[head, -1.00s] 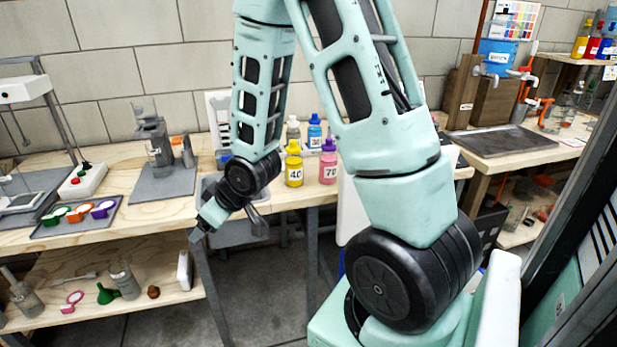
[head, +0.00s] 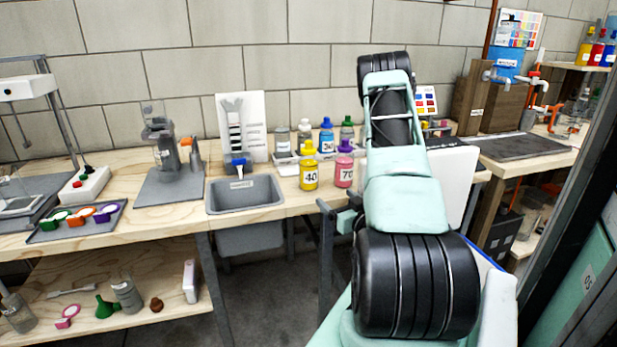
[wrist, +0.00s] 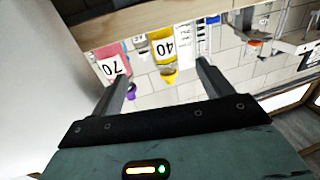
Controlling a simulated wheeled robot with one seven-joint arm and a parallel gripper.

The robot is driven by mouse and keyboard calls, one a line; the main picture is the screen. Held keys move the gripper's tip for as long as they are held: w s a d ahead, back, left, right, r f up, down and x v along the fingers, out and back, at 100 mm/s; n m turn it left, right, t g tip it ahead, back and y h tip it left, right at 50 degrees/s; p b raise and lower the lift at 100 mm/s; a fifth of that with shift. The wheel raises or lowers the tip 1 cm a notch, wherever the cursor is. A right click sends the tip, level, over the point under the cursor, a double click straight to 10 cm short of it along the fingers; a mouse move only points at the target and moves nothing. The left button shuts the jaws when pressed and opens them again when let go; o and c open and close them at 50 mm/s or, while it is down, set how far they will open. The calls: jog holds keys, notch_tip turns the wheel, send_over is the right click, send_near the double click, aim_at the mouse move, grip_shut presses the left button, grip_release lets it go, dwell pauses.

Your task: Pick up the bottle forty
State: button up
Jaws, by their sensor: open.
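The bottle forty (head: 309,180) is yellow with a yellow cap and a white label reading 40. It stands upright near the bench's front edge. It also shows upside down in the wrist view (wrist: 163,48), appearing between my finger tips but beyond them. My gripper (wrist: 162,72) is open with nothing between its fingers. In the head view, a small part of my gripper shows at the bench's front edge, below and right of the bottle; my arm hides most of it.
A pink bottle 70 (head: 344,174) with a purple cap stands close to the right of bottle forty. Behind are a blue bottle (head: 326,138) and other bottles. A grey sink (head: 245,196) lies to the left. A white panel (head: 455,180) stands right of my arm.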

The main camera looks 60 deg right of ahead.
aim_at(313, 178)
jog(key=b+x, duration=0.3)
jog(key=x, duration=0.7)
jog(key=shift+w, duration=0.2)
jog(key=shift+p+x, duration=0.35)
jog(key=shift+x, duration=2.6)
jog(key=shift+a+r, duration=0.1)
jog(key=shift+r, duration=0.1)
jog(key=c, duration=1.4)
jog(key=shift+o, duration=0.2)
jog(key=shift+r, duration=0.1)
